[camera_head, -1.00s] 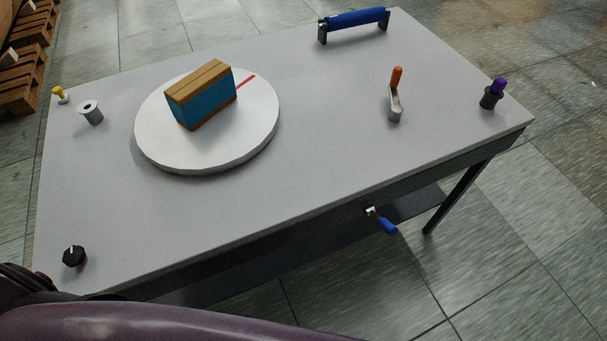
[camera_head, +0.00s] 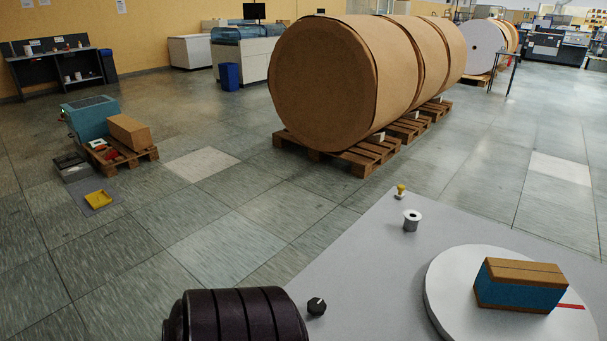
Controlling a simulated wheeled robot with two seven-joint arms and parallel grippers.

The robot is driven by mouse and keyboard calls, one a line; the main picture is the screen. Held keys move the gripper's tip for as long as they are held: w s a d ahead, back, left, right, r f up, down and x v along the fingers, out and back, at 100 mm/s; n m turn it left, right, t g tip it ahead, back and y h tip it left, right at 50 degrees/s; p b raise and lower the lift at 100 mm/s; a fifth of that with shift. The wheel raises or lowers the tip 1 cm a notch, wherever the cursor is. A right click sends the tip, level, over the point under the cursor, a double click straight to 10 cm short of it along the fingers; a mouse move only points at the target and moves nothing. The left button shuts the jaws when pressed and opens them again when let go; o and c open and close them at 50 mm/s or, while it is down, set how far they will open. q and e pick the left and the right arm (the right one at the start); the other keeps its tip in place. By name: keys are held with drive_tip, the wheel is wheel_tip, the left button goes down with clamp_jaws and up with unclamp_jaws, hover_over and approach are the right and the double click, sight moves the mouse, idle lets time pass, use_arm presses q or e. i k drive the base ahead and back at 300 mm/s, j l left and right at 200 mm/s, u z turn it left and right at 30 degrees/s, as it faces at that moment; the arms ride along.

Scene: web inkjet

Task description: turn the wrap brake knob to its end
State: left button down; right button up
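A small black knob (camera_head: 316,306) with a pale pointer mark sits near the left edge of the grey table (camera_head: 370,262), close to the front; I take it to be the wrap brake knob. A dark ribbed part of my arm stands just left of it and hides the near table corner. Neither gripper shows, so I cannot tell where they are relative to the knob.
A white turntable (camera_head: 442,290) carries a blue and brown box (camera_head: 516,287) at the right. A grey spool (camera_head: 411,220) and a yellow-topped peg (camera_head: 400,191) stand near the table's far corner. Large brown paper rolls (camera_head: 322,85) rest on pallets (camera_head: 357,160) behind. Floor at left is partly open.

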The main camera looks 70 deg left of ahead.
sight(316, 306)
drive_tip(key=j+u, duration=0.15)
drive_tip(key=u, duration=1.85)
drive_tip(key=z, duration=1.9)
drive_tip(key=u, duration=1.9)
